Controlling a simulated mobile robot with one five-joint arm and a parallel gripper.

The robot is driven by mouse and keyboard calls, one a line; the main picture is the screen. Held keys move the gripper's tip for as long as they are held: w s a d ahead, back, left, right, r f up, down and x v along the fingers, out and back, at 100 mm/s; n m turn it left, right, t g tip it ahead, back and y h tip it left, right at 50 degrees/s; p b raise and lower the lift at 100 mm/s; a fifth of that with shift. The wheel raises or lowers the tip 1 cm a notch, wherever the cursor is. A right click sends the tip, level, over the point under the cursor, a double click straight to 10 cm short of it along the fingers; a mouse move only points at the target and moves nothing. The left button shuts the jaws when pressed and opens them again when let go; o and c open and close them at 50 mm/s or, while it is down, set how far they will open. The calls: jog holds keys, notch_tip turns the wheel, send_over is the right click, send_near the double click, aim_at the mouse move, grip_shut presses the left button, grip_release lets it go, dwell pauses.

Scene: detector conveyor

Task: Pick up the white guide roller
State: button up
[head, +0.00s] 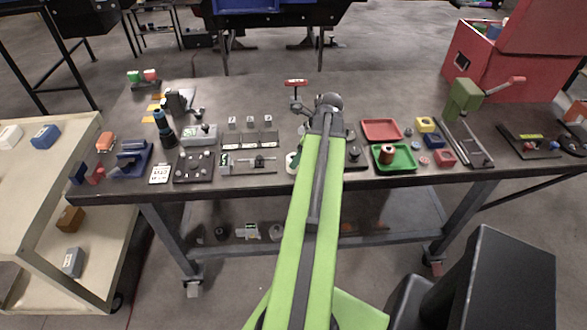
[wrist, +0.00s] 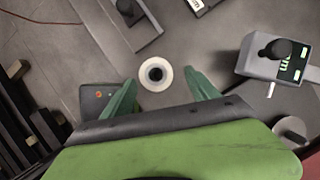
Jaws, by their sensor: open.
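The white guide roller (wrist: 156,74) shows in the wrist view as a pale ring with a dark centre, seen from above on the grey tabletop. My gripper (wrist: 160,79) is open, with one green finger on each side of the roller. The roller lies between the fingertips, with a visible gap on both sides. I cannot tell how high the fingers are above the table. In the head view my green arm reaches over the workbench (head: 345,88) and hides the gripper; I cannot make out the roller there for sure.
In the wrist view, a grey device with a black knob (wrist: 262,62) stands to the right. A dark plate with small coloured dots (wrist: 98,97) is by the left finger. In the head view, a red tray (head: 381,128) and a green tray (head: 404,161) lie right of my arm.

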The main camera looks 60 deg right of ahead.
jog(key=b+x, duration=0.3)
jog(key=x, duration=0.1)
jog(key=shift+a+f+b, duration=0.25)
jog(key=shift+f+b, duration=0.1)
jog(key=shift+f, duration=0.1)
jog(key=shift+r, duration=0.2)
jog(key=shift+c, duration=0.3)
grip_shut()
